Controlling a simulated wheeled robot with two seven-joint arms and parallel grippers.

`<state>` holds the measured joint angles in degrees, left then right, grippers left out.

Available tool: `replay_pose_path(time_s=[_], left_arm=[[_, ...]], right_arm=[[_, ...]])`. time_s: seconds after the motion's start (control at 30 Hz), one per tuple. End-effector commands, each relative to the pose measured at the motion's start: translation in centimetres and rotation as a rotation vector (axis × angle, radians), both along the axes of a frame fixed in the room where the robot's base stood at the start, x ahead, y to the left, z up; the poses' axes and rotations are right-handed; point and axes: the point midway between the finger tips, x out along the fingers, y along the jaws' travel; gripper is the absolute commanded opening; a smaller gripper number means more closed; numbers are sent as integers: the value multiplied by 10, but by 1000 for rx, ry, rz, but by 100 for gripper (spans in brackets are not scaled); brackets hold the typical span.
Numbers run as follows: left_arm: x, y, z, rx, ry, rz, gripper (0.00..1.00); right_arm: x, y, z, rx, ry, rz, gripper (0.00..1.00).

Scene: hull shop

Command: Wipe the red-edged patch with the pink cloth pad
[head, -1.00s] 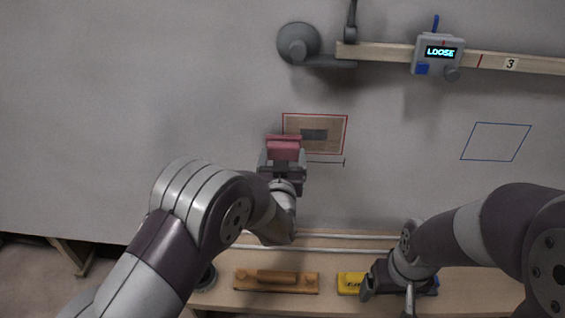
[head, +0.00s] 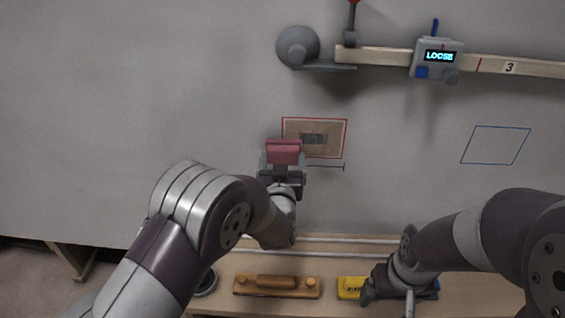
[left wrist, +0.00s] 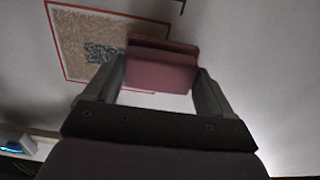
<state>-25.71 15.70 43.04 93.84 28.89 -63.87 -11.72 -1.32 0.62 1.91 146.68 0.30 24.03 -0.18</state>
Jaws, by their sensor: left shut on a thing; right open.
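The red-edged patch (head: 329,145) is a tan rectangle on the grey wall panel, with a dark grey smudge (head: 313,138) in its middle. The patch also shows in the left wrist view (left wrist: 75,42), with the speckled smudge partly hidden behind the pad. My left gripper (head: 283,165) is shut on the pink cloth pad (head: 283,151), which also shows between its fingers in the left wrist view (left wrist: 160,72). The pad overlaps the patch's lower left corner in the head view; I cannot tell if it touches the surface. My right gripper (head: 388,293) is open at the lower right, over the shelf.
A blue-outlined area (head: 496,145) is on the panel at right. A rail (head: 383,56) with a display box (head: 437,58) reading LOOSE runs along the top. A wooden block with a handle (head: 276,285) and a yellow item (head: 350,287) lie on the shelf (head: 250,305).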

Motion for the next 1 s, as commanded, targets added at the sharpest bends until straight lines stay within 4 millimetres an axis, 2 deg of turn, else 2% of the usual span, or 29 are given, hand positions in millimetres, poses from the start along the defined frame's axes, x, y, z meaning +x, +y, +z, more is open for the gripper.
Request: replay_pose_path(time_s=[1.0], left_arm=[[17, 0, 0, 0, -1, 0, 57]], right_arm=[[0, 0, -5, 0, 0, 0, 86]])
